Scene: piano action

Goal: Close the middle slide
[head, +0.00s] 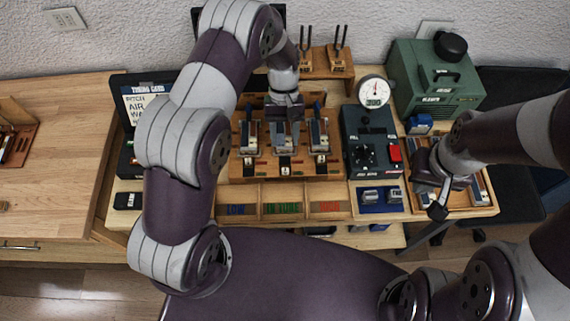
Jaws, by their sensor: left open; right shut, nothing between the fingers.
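A wooden fixture (240,172) on the bench carries three metal slide units side by side. The left slide (249,138) and the right slide (319,137) show clearly. The middle slide (285,143) is partly hidden by my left gripper (285,118), which points down over its back part. My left gripper is open; its fingertips are hard to make out, and I cannot tell whether they touch the slide. My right gripper (437,208) is shut and empty, above the wooden tray at the right, apart from the slides.
Labelled bins (283,205) line the front. A dark control box (371,141) with a red switch, a round gauge (374,92) and a green machine (436,80) stand to the right. A wooden rack (327,66) with upright forks stands behind. A sign board (139,98) is left.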

